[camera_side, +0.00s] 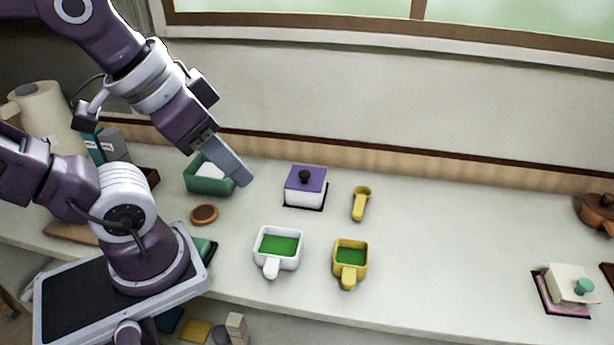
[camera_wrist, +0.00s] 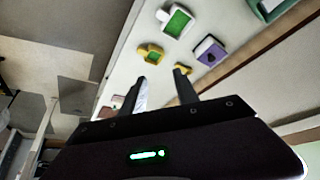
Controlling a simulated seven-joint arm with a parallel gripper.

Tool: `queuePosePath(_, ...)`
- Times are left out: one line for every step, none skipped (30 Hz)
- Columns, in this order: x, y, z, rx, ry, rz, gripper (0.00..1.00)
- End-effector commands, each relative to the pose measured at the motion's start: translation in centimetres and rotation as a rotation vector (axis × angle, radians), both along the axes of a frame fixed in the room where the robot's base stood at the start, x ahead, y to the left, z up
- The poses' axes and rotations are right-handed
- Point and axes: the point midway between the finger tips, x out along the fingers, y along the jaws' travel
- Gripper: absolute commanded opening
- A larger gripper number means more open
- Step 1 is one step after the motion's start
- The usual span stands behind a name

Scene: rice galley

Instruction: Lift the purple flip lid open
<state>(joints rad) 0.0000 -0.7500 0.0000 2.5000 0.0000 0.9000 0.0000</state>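The purple flip lid (camera_side: 316,173) lies flat and closed on a small white box (camera_side: 304,197). A dark round knob (camera_side: 305,176) stands on top of it. In the wrist view the purple lid (camera_wrist: 206,56) shows at the upper right, beyond my right finger. My gripper (camera_side: 242,180) hangs in the air to the left of the box in the side view, apart from it. In the wrist view my gripper's two fingers (camera_wrist: 161,80) are spread, with nothing between them.
A green bin (camera_side: 206,186) stands behind my gripper. A white handled tray (camera_side: 272,265), a yellow handled tray (camera_side: 349,272) and a yellow scoop (camera_side: 360,204) lie around the box. A cream box with a green knob (camera_side: 570,285) is far right. The counter between is clear.

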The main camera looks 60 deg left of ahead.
Motion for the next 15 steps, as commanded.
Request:
queuePosePath(0.1,0.0,0.0,0.000,0.001,0.001,0.46)
queuePosePath(0.3,0.1,0.1,0.000,0.005,0.004,0.50)
queuePosePath(0.9,0.2,0.3,0.000,0.017,0.013,0.50)
queuePosePath(1.7,0.5,0.5,0.000,0.032,0.021,0.50)
queuePosePath(2.7,0.8,0.6,0.000,0.050,0.034,0.50)
queuePosePath(4.5,1.4,0.9,-0.001,0.080,0.055,0.50)
queuePosePath(6.2,2.0,0.9,-0.002,0.106,0.072,0.50)
queuePosePath(7.9,2.7,0.8,-0.004,0.133,0.091,0.50)
queuePosePath(10.4,3.9,0.3,-0.008,0.169,0.118,0.50)
queuePosePath(12.2,5.0,-0.2,-0.011,0.197,0.137,0.50)
queuePosePath(13.9,6.1,-0.9,-0.015,0.225,0.158,0.50)
queuePosePath(16.2,7.8,-2.3,-0.022,0.263,0.185,0.50)
queuePosePath(17.8,9.2,-3.5,-0.028,0.291,0.204,0.50)
queuePosePath(19.3,10.6,-4.9,-0.034,0.319,0.224,0.50)
queuePosePath(21.0,12.4,-6.9,-0.043,0.353,0.247,0.50)
